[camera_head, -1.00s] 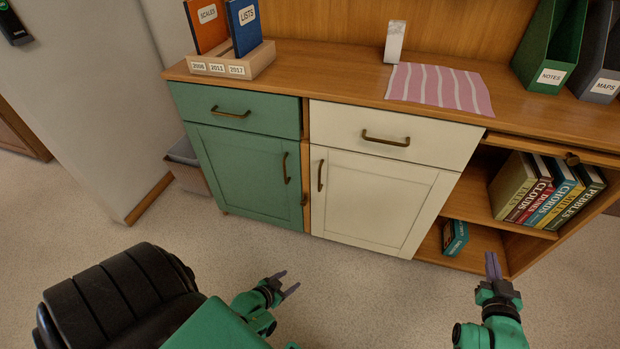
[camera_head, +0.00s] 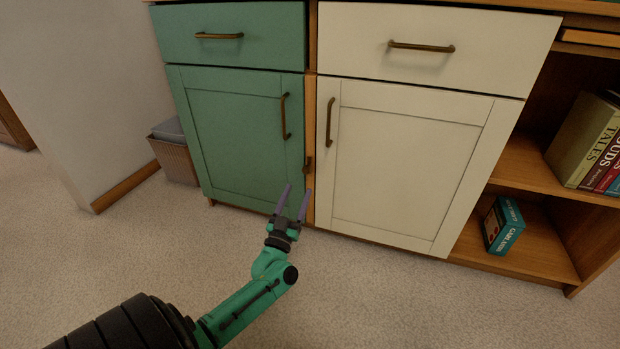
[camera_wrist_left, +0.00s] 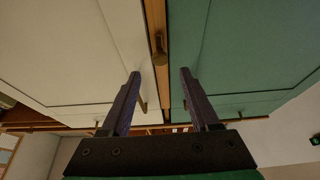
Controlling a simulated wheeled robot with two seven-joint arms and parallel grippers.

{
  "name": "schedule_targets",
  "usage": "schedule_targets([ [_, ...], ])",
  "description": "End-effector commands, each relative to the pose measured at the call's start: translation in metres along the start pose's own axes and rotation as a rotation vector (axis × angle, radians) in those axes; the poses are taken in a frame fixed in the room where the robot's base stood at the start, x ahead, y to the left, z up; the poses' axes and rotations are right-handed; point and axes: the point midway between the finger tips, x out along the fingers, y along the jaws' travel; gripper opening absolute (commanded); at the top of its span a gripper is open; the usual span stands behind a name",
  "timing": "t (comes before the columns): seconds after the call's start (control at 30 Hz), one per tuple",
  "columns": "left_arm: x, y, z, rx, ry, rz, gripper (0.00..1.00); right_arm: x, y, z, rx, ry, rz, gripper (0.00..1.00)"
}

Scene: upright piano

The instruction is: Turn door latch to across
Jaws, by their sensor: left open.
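The door latch (camera_head: 308,165) is a small brass piece on the narrow wooden post (camera_head: 310,120) between the green door (camera_head: 240,135) and the white door (camera_head: 405,165). It looks upright, along the post. It also shows in the left wrist view (camera_wrist_left: 159,45), ahead of and between the fingers. My left gripper (camera_head: 298,190) is open and empty, its fingers pointing up towards the cabinet just below the latch. In the left wrist view my left gripper (camera_wrist_left: 160,75) has a finger on each side of the post line, and the latch appears apart from both. My right gripper is out of view.
Brass handles sit on the green door (camera_head: 286,116) and the white door (camera_head: 330,121), either side of the post. Drawers are above. Open shelves with books (camera_head: 585,140) and a teal box (camera_head: 503,225) are at right. A basket (camera_head: 175,155) stands at left. The floor in front is clear.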

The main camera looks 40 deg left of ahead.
Motion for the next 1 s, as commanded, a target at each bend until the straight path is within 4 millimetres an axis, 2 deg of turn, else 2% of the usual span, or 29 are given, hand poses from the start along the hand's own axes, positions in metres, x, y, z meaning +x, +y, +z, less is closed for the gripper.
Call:
schedule_targets([
  [0.03, 0.013, 0.0, 0.004, 0.0, 0.007, -0.001, 0.62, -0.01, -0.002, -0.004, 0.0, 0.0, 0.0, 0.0],
  [0.1, 0.032, 0.0, 0.004, -0.001, 0.007, 0.0, 0.62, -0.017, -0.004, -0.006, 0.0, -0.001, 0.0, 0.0],
  [0.3, 0.074, 0.0, 0.004, 0.0, 0.002, -0.001, 0.62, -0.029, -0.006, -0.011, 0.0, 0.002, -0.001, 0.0],
  [0.43, 0.085, 0.0, 0.003, 0.0, -0.002, 0.0, 0.62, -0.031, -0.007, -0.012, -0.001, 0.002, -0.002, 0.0],
  [0.67, 0.086, 0.0, 0.001, 0.001, -0.003, 0.0, 0.62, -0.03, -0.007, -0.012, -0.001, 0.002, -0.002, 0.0],
  [0.8, 0.086, 0.0, 0.002, 0.0, -0.003, 0.0, 0.08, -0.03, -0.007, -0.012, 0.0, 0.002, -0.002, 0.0],
  [0.83, 0.086, 0.0, 0.002, 0.001, -0.003, 0.0, 0.0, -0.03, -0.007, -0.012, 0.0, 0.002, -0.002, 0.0],
  [1.0, 0.086, 0.0, 0.002, -0.002, -0.003, -0.001, 0.0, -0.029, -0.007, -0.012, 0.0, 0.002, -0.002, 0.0],
])
